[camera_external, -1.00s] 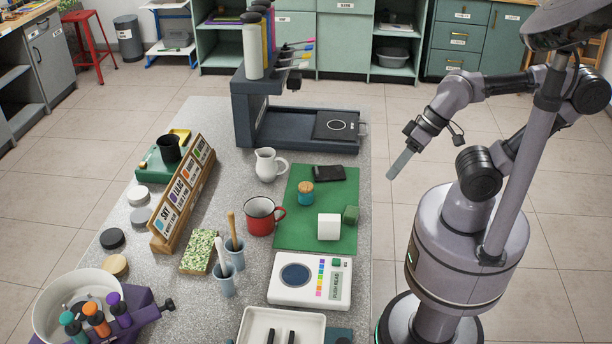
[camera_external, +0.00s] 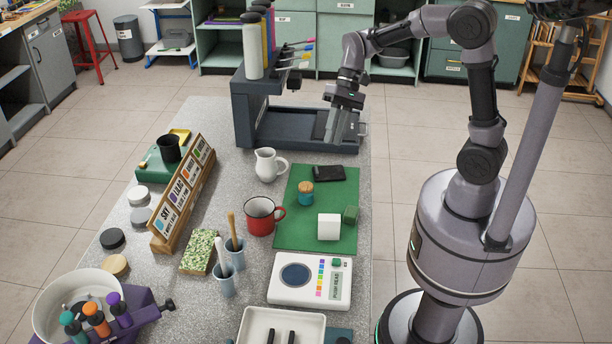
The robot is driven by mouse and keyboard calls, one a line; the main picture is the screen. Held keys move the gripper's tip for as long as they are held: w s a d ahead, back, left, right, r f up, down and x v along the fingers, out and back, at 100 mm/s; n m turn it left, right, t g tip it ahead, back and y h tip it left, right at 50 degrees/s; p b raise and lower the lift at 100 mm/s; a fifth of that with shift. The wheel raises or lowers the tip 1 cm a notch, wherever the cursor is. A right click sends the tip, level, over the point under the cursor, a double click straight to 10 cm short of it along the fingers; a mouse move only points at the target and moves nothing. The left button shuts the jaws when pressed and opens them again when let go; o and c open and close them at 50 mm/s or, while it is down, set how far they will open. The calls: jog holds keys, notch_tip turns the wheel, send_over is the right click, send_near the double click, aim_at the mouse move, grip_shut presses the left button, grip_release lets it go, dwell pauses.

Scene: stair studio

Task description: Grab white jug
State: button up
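The white jug (camera_external: 266,165) stands upright on the grey speckled table, left of the green mat's far corner. Its handle points right. My gripper (camera_external: 341,140) hangs above the tray of the dark dispenser stand, behind and to the right of the jug. It points down and is apart from the jug. I cannot make out a gap between its fingers from this side.
The dark stand (camera_external: 242,110) with coloured bottles rises behind the jug. A red mug (camera_external: 262,215) stands in front of it. The green mat (camera_external: 290,233) holds a small jar (camera_external: 306,194), a white cube (camera_external: 329,227) and a dark flat block (camera_external: 328,173). A wooden label rack (camera_external: 186,200) stands left.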

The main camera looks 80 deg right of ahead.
jog(key=w+d+f+m+t+y+p, duration=0.1)
jog(key=d+f+m+t+y+p, duration=0.15)
jog(key=d+f, duration=0.4)
jog(key=w+d+f+m+t+y+p, duration=0.1)
jog(key=w+d+f+m+t, duration=0.15)
jog(key=d, duration=0.75)
jog(key=w+d+f+m+t+y+p, duration=0.1)
jog(key=d+f+m+t+y+p, duration=0.15)
jog(key=d+f, duration=0.45)
jog(key=g+b, duration=0.1)
jog(key=b, duration=0.5)
send_near(272, 167)
jog(key=shift+m, duration=0.25)
jog(key=a+f, duration=0.4)
jog(key=a, duration=0.1)
jog(key=shift+w, duration=0.1)
jog(key=shift+r+h, duration=0.1)
jog(key=shift+h, duration=0.2)
jog(key=shift+c, duration=0.4)
grip_shut()
